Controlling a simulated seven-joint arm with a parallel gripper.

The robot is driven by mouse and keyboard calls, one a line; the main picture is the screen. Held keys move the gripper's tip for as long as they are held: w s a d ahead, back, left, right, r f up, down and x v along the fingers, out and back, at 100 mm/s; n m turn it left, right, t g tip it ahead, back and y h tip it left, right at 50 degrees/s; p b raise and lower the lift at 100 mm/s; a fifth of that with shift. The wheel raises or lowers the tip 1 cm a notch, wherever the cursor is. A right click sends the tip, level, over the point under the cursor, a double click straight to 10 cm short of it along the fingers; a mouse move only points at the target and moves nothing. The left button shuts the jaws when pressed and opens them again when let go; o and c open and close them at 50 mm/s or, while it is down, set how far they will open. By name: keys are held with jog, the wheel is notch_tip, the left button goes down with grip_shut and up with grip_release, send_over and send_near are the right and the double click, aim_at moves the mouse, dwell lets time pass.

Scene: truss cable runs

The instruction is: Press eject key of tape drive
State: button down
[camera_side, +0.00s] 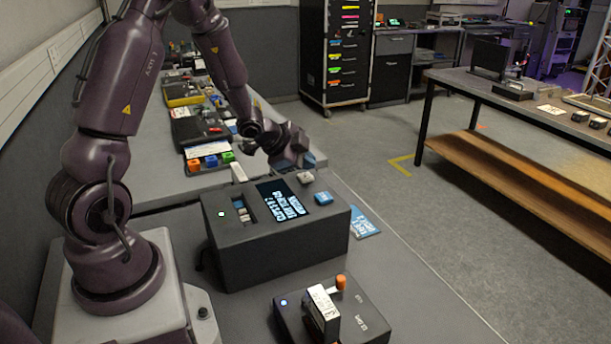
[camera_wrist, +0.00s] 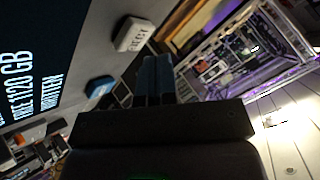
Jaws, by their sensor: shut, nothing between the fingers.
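The tape drive (camera_side: 275,245) is a dark grey box on the bench, with a lit screen (camera_side: 281,200) on its sloped top. A white key (camera_side: 305,177) and a blue key (camera_side: 323,198) stand at the right of the screen. In the wrist view the white key (camera_wrist: 133,34) has dark lettering that seems to read EJECT, and the blue key (camera_wrist: 100,87) is nearer. My gripper (camera_side: 312,161) is just behind and above the white key. Its fingers (camera_wrist: 154,72) are together and empty, apart from the white key in the wrist view.
A smaller dark unit (camera_side: 370,320) with an orange-topped lever (camera_side: 341,282) and an upright white-labelled cartridge (camera_side: 323,312) stands in front.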

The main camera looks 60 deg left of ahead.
aim_at(305, 177)
jog(key=shift+f, duration=0.15)
jog(key=shift+f, duration=0.25)
jog(key=shift+f, duration=0.5)
dwell(0.6)
dwell(0.3)
jog(key=shift+r, duration=3.45)
